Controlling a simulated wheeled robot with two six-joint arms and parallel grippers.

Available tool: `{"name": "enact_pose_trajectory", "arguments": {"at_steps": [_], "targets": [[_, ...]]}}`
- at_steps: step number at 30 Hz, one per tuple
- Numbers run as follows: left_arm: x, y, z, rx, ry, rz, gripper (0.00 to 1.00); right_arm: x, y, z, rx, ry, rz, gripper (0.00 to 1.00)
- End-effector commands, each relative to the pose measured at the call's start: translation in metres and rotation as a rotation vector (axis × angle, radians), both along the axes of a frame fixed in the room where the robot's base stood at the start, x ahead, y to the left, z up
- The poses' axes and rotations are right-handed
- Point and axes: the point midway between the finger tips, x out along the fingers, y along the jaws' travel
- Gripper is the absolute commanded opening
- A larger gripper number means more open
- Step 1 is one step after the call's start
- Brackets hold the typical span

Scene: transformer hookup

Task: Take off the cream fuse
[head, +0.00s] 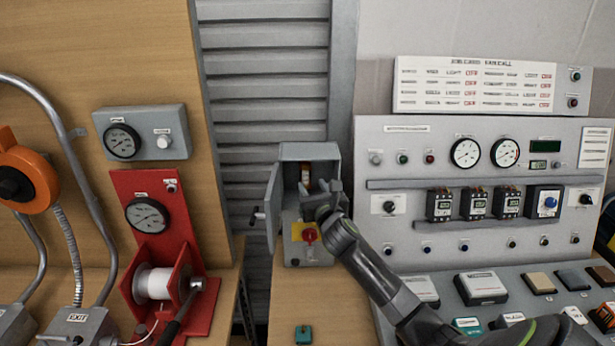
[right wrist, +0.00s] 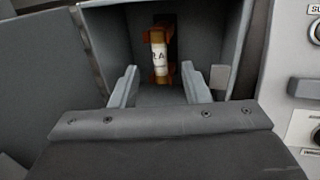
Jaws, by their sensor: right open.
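The cream fuse (right wrist: 159,55) stands upright inside the open grey switch box, held in orange-brown clips at its top and bottom. In the head view only a small part of the fuse (head: 305,178) shows above my wrist. My right gripper (right wrist: 160,88) is open and empty, its two fingers apart in front of the box opening, below and on either side of the fuse, not touching it. In the head view my right gripper (head: 322,192) is at the box and partly hides its inside. The grey fuse box (head: 310,152) has its door (head: 273,205) swung open to the left. My left gripper is not in view.
A red rotary handle on a yellow plate (head: 305,232) sits on the box's lower front. A grey control panel (head: 450,150) stands close on the right. A red winch stand (head: 150,190) is at the left. The wooden bench (head: 315,300) is mostly clear below the box.

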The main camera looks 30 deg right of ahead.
Motion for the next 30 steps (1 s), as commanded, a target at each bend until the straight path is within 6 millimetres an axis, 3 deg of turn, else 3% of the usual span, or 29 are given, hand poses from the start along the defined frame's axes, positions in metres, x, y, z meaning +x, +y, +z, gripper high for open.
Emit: {"name": "enact_pose_trajectory", "arguments": {"at_steps": [10, 25, 30], "targets": [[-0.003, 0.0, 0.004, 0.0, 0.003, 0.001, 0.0, 0.042, -0.012, 0.0, 0.001, 0.0, -0.001, 0.42], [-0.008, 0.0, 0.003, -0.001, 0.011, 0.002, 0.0, 0.052, -0.015, 0.0, 0.0, 0.0, 0.0, 0.42], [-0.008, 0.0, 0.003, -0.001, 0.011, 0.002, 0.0, 0.052, -0.015, 0.0, 0.0, 0.0, 0.0, 0.2]]}}
